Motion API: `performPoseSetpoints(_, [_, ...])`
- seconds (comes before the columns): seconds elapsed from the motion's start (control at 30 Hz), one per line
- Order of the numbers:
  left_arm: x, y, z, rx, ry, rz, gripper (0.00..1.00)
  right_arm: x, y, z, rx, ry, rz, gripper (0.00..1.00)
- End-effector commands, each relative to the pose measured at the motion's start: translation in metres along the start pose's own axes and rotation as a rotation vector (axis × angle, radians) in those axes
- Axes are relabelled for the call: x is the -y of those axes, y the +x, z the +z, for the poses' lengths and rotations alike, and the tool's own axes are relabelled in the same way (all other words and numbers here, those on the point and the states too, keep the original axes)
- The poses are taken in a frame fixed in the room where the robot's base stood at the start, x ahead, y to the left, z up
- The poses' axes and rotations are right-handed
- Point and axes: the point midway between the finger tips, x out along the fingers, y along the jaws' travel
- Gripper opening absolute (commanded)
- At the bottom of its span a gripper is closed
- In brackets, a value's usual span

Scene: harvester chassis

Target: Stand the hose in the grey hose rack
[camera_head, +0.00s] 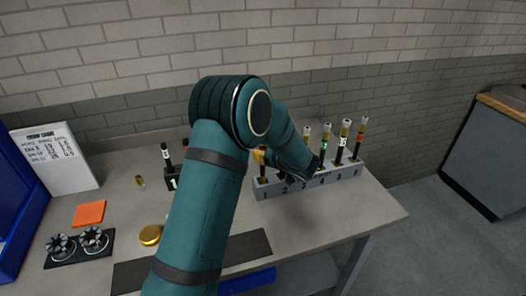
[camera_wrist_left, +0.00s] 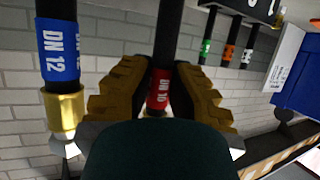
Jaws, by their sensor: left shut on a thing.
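The grey hose rack (camera_head: 322,179) stands at the right of the bench, with numbered slots along its front. Several dark hoses with coloured bands stand upright in its right part, one with a green band (camera_head: 324,147). My left arm reaches over the bench to the rack's left part and hides much of its own gripper in the head view. In the left wrist view my left gripper (camera_wrist_left: 158,95) is shut on a black hose with a red DN 10 label (camera_wrist_left: 160,88). A blue-labelled DN 12 hose (camera_wrist_left: 60,55) is beside it, apart. The held hose's ends are not clearly visible.
A small black holder (camera_head: 172,184) with dark pieces stands left of my arm. A brick wall is behind; a grey cabinet (camera_head: 487,155) stands at far right.

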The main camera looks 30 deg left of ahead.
Motion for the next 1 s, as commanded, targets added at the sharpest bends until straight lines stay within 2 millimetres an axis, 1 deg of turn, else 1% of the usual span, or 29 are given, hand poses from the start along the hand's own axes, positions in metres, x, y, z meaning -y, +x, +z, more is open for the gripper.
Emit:
performPoseSetpoints(0.7, [0.000,0.009,0.021,-0.001,0.000,0.000,0.00,-0.004,0.010,0.001,0.000,0.000,0.000,0.47])
performPoseSetpoints(1.0, [0.000,0.010,0.023,-0.001,-0.001,0.000,0.00,-0.004,0.010,0.001,0.000,0.000,0.000,0.47])
